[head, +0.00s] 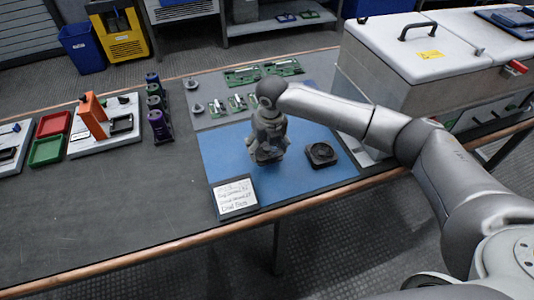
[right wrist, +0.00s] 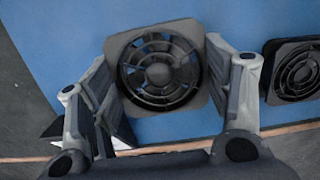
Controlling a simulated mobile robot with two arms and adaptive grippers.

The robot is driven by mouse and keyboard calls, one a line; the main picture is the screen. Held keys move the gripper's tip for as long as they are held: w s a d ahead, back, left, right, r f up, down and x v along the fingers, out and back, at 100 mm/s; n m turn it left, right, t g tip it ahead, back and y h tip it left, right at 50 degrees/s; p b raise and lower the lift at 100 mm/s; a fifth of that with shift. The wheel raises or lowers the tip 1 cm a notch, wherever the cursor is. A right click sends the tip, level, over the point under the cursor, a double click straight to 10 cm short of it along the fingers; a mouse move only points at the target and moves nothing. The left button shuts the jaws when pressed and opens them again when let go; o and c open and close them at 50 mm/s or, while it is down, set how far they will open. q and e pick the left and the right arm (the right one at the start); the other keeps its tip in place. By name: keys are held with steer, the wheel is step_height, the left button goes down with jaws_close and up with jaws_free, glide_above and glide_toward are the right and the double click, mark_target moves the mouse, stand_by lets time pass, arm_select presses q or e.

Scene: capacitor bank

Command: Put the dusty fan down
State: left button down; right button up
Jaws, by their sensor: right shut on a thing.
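My right gripper (head: 267,152) points down over the blue mat (head: 222,150). In the right wrist view the gripper (right wrist: 160,85) is shut on a dark square fan (right wrist: 158,72), one finger at each side of its frame. The held fan shows only partly below the fingers in the head view. I cannot tell whether it touches the mat. A second dark fan (head: 321,154) lies on the mat to the right; it also shows in the right wrist view (right wrist: 296,70). Dust is too fine to tell on either fan. My left gripper is out of view.
A white card with writing (head: 235,198) lies at the mat's front edge. Green circuit boards (head: 262,72) lie behind the mat. Purple-and-black parts (head: 157,115) stand to the left. A large white-lidded box (head: 420,75) stands at the right. The dark bench at front left is clear.

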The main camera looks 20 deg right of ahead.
mark_target(267, 149)
steer(key=shift+f, duration=1.6)
steer(key=shift+f, duration=0.2)
steer(key=o, duration=1)
steer(key=shift+o, duration=0.2)
steer(key=shift+r, duration=0.1)
steer(key=r, duration=0.4)
steer(key=s+r, duration=0.1)
steer(key=r, duration=0.7)
steer(key=shift+s, duration=0.35)
